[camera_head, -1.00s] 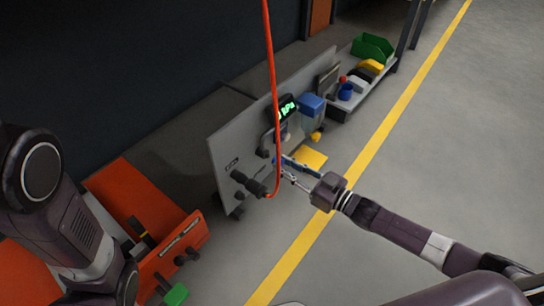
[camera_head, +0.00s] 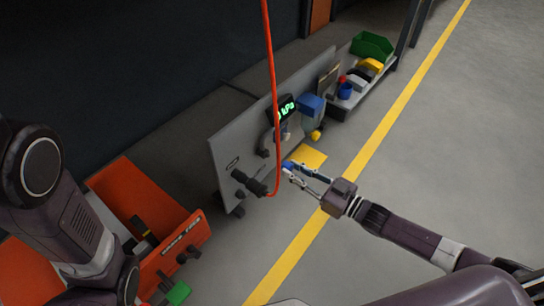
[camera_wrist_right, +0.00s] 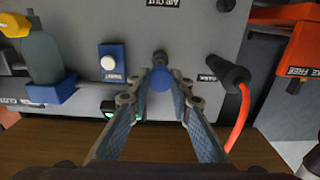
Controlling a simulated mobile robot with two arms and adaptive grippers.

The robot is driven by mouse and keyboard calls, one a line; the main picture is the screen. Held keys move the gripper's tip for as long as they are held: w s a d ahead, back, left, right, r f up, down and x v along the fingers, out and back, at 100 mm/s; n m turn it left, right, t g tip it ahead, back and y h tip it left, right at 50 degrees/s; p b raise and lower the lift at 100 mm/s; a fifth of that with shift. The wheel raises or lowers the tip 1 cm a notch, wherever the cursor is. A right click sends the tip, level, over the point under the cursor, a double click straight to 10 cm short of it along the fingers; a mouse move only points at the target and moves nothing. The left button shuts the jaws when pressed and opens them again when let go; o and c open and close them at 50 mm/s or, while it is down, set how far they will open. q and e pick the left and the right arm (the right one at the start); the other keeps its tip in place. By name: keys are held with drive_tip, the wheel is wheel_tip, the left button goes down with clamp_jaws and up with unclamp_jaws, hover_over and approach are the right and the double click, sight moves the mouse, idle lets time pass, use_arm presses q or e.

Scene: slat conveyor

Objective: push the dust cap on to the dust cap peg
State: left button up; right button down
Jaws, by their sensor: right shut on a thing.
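A round blue dust cap (camera_wrist_right: 160,79) is between the fingertips of my right gripper (camera_wrist_right: 160,82), which is shut on it. In the head view the blue cap (camera_head: 288,166) shows at the tips of my right gripper (camera_head: 288,169), in front of the grey panel. In the wrist view a dark peg (camera_wrist_right: 160,57) on the panel shows just beyond the cap and lines up with it. The cap hides part of the peg; I cannot tell whether they touch.
The grey panel (camera_head: 228,150) carries a black coupling (camera_wrist_right: 229,74) with a red-orange hose (camera_wrist_right: 242,118), close beside my right gripper. A blue box with a white button (camera_wrist_right: 112,62) is on the other side. An orange bin (camera_head: 188,247) stands at lower left; open floor lies right.

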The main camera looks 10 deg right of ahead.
drive_tip(key=s+a+f+m, duration=0.2)
drive_tip(key=s+f+m, duration=0.1)
drive_tip(key=m, duration=0.1)
drive_tip(key=s+a+f+m+b, duration=0.1)
drive_tip(key=s+a+f+m, duration=0.1)
drive_tip(key=s+f+m, duration=0.1)
drive_tip(key=s+a+f+m, duration=0.2)
drive_tip(key=s+f+m, duration=0.1)
drive_tip(key=m, duration=0.3)
drive_tip(key=shift+a+f+b, duration=0.3)
drive_tip(key=shift+a+f, duration=0.1)
drive_tip(key=shift+f, duration=0.35)
drive_tip(key=shift+a+m, duration=0.1)
drive_tip(key=shift+m, duration=0.2)
drive_tip(key=shift+b+x, duration=0.65)
drive_tip(key=shift+x, duration=1.15)
drive_tip(key=shift+b+x, duration=0.45)
drive_tip(key=shift+x, duration=1.9)
drive_tip(key=shift+x, duration=0.75)
drive_tip(key=c, duration=1.7)
unclamp_jaws()
drive_tip(key=shift+o, duration=0.2)
